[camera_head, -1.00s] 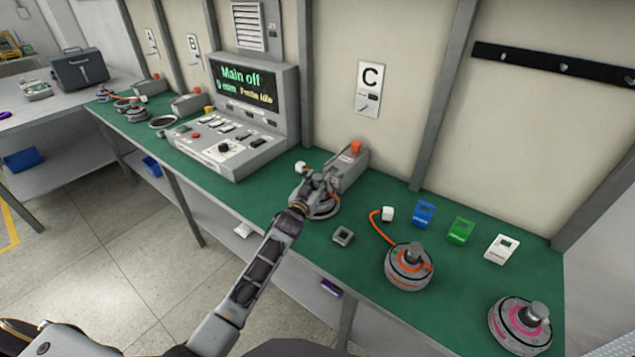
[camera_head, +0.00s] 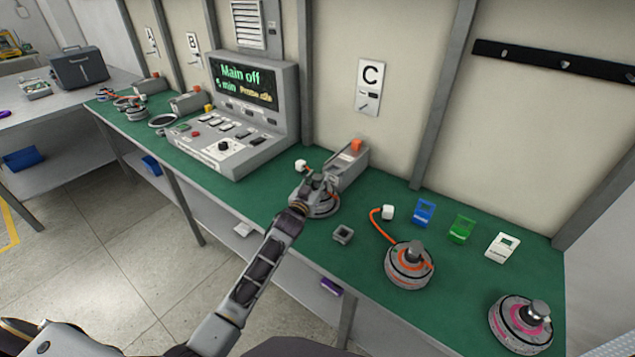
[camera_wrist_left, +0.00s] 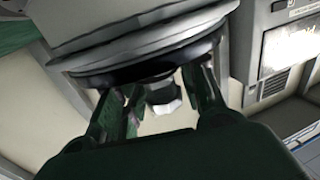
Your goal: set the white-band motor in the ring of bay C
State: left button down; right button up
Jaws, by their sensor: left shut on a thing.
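My left gripper (camera_head: 318,182) is at bay C, shut on the top of a grey motor (camera_head: 325,209). An orange cable with a white plug (camera_head: 301,166) shows beside it. In the left wrist view, the motor's pale rim and dark edge (camera_wrist_left: 140,62) fill the top, and the fingers (camera_wrist_left: 160,100) are on either side of its shaft. The ring of bay C is hidden by the motor and gripper, so I cannot tell whether the motor is seated. Its band colour is not clear. The bay C sign (camera_head: 369,88) is on the wall. My right gripper is not in view.
A motor with an orange cable (camera_head: 408,268) and a pink-marked motor (camera_head: 520,325) stand to the right. Blue (camera_head: 424,212), green (camera_head: 461,229) and white (camera_head: 502,248) blocks are behind them. A small grey square part (camera_head: 343,235) lies near the gripper. A control console (camera_head: 240,125) stands left.

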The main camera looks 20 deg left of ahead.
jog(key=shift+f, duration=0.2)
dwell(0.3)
pick_arm(q)
jog(key=c, duration=0.8)
grip_release()
jog(key=shift+o, duration=0.2)
jog(key=shift+s+f, duration=0.1)
jog(key=shift+f, duration=0.35)
jog(key=shift+s+r, duration=0.15)
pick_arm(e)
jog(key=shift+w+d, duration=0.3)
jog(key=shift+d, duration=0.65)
pick_arm(q)
jog(key=shift+s+a, duration=0.1)
jog(key=shift+s, duration=0.55)
jog(key=shift+s+a+r, duration=0.1)
jog(key=shift+s+a, duration=0.05)
jog(key=shift+s, duration=1.4)
jog(key=shift+s+a+r, duration=0.1)
jog(key=shift+s+a, duration=0.05)
jog(key=shift+s, duration=1.4)
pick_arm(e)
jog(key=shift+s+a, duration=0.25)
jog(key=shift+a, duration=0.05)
pick_arm(q)
jog(key=shift+r, duration=0.15)
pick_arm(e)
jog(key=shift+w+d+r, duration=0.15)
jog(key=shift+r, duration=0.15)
